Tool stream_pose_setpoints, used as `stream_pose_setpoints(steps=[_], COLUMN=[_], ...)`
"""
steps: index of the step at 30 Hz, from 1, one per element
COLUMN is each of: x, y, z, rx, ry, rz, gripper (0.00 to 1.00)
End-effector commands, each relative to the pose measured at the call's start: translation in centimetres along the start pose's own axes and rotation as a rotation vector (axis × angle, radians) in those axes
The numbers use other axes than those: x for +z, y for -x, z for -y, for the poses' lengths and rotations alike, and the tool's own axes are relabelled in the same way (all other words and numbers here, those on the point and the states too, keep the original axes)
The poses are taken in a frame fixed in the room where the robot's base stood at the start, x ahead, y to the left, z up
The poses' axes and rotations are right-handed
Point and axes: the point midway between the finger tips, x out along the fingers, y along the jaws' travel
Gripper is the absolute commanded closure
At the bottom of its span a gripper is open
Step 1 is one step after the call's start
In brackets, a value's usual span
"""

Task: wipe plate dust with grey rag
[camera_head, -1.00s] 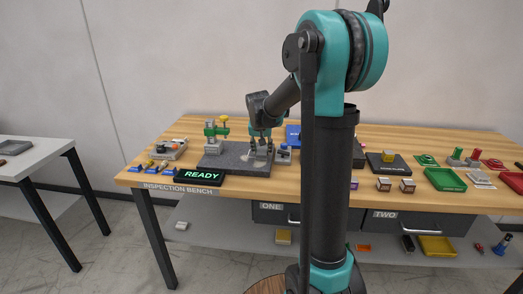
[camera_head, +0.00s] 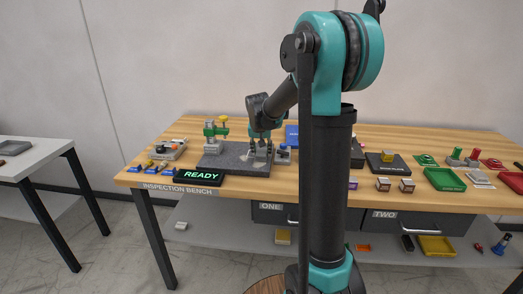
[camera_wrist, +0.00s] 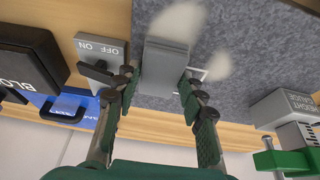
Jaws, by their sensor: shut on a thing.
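The dark grey speckled granite plate (camera_head: 225,163) lies on the wooden bench; it fills much of the wrist view (camera_wrist: 250,45). My gripper (camera_head: 260,152) is low over the plate's right part. In the wrist view my gripper (camera_wrist: 161,82) is shut on the grey rag (camera_wrist: 167,55), which lies between its green-padded fingers, at the plate. Pale dust patches (camera_wrist: 217,66) show on the plate beside and beyond the rag. A pale dust patch (camera_head: 246,157) also shows left of the gripper in the head view. The rag's underside is hidden.
An OFF/ON switch box (camera_wrist: 100,50) stands close beside the gripper, with a blue box (camera_wrist: 70,105) near it. A height gauge (camera_head: 216,132) stands at the plate's left. A READY sign (camera_head: 201,176) is in front. My column hides part of the bench.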

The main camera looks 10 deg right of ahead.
Motion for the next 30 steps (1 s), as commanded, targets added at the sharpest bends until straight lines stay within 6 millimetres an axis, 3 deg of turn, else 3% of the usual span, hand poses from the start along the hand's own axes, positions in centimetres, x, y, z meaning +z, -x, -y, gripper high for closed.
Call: stream_pose_setpoints(steps=[13, 24, 30], x=[0.4, 2.4, 1.9], y=[-0.5, 0.5, 0.2], z=[0.0, 0.0, 0.0], rx=[0.000, 0.000, 0.000], ry=[0.000, 0.000, -0.001], rz=[0.000, 0.000, 0.000], gripper=[0.87, 0.87, 0.87])
